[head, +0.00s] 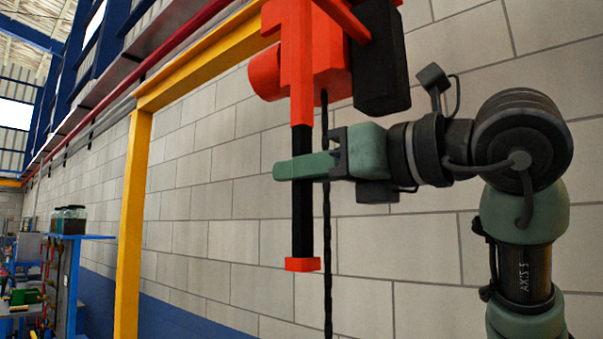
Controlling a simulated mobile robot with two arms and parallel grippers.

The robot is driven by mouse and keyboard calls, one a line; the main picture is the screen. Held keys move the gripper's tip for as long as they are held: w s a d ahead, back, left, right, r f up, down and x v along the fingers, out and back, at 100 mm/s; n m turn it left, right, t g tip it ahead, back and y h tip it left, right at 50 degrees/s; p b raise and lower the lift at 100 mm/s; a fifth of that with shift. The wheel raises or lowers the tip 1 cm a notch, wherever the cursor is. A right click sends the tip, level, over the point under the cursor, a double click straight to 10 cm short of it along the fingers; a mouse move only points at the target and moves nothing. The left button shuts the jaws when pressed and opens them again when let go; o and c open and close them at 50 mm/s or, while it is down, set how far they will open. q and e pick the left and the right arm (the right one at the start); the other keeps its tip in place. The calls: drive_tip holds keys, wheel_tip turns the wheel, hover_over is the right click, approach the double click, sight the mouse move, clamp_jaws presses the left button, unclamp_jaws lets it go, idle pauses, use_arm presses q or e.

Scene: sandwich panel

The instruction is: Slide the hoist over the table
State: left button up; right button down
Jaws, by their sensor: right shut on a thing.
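The hoist (312,62) is a red-orange body with a black box on its right side, and it hangs at the top centre of the head view. A black handle bar (303,225) with a red end piece hangs down from it. A dark chain (327,270) hangs just to the right of the bar. My right gripper (295,168) comes in from the right and is shut on the black handle bar below the red body. The table cannot be made out for certain. My left gripper is not in view.
A yellow beam frame (132,210) stands left of the hoist, with its top beam running up toward it. A blue shelf (85,237) with jars (70,220) stands at the far left. A pale block wall (420,270) fills the background.

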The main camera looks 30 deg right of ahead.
drive_tip(key=shift+x, duration=0.8)
drive_tip(key=c, duration=1.3)
unclamp_jaws()
drive_tip(key=shift+w+a, duration=0.15)
drive_tip(key=shift+w, duration=0.15)
drive_tip(key=shift+c, duration=0.2)
drive_tip(key=shift+o, duration=0.3)
drive_tip(key=shift+s, duration=0.1)
use_arm(q)
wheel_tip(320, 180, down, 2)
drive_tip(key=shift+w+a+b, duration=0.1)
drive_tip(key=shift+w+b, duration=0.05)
drive_tip(key=shift+b, duration=0.9)
use_arm(e)
drive_tip(key=v, duration=0.9)
drive_tip(key=shift+r, duration=0.15)
